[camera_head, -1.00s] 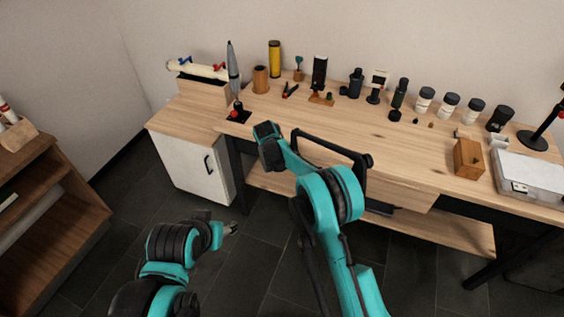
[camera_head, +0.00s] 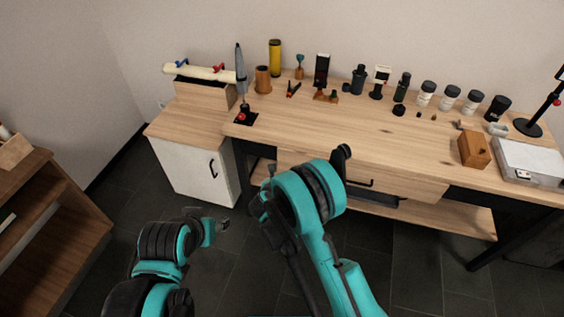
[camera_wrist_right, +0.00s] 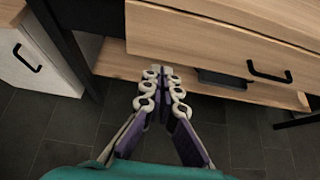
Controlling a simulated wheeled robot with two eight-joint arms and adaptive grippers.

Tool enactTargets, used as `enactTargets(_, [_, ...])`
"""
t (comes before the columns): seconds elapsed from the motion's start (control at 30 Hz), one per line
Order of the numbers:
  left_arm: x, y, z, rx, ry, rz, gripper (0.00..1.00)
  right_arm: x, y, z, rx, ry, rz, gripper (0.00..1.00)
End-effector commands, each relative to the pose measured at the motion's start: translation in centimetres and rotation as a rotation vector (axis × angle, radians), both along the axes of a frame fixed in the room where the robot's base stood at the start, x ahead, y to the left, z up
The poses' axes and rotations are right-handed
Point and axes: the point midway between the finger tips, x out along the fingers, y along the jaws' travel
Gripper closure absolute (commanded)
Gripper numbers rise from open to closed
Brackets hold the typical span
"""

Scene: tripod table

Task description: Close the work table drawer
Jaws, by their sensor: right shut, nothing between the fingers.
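The work table (camera_head: 400,130) has a wooden drawer front (camera_head: 415,183) below its top, with a black bar handle (camera_head: 360,183). My right arm covers part of the drawer's left side in the head view. In the right wrist view the drawer front (camera_wrist_right: 200,45) sits close under the tabletop edge, and the handle (camera_wrist_right: 270,72) is to the right. I cannot tell whether it is fully flush. My right gripper (camera_wrist_right: 161,72) is shut and empty, at the lower left of the drawer front; contact is unclear. My left gripper (camera_head: 226,222) is low over the floor, its jaws too small to judge.
A white cabinet (camera_head: 195,172) stands left of the table, and a brown shelf (camera_head: 60,220) at far left. A lower wooden shelf (camera_head: 460,217) runs under the drawer. Bottles, tools and a wooden block (camera_head: 474,150) stand on the tabletop.

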Motion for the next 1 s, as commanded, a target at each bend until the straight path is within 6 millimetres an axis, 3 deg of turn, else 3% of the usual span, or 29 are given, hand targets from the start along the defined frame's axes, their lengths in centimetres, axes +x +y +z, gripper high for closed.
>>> enactTargets(0.1, [0.0, 0.0, -0.1, 0.000, 0.000, 0.000, 0.49, -0.7, -0.4, 0.2, -0.009, -0.036, 0.012, 1.00])
enactTargets(0.27, [0.0, 0.0, -0.6, 0.000, 0.000, 0.000, 0.49, 0.4, -0.8, -0.7, -0.010, -0.040, 0.012, 1.00])
enactTargets(0.7, [0.0, 0.0, -3.7, 0.000, 0.000, 0.000, 0.49, 8.0, -3.0, -5.2, -0.009, -0.038, 0.011, 1.00])
enactTargets(1.0, [0.0, 0.0, -4.8, 0.000, 0.000, 0.000, 0.49, 11.1, -3.8, -4.8, -0.009, -0.037, 0.012, 1.00])
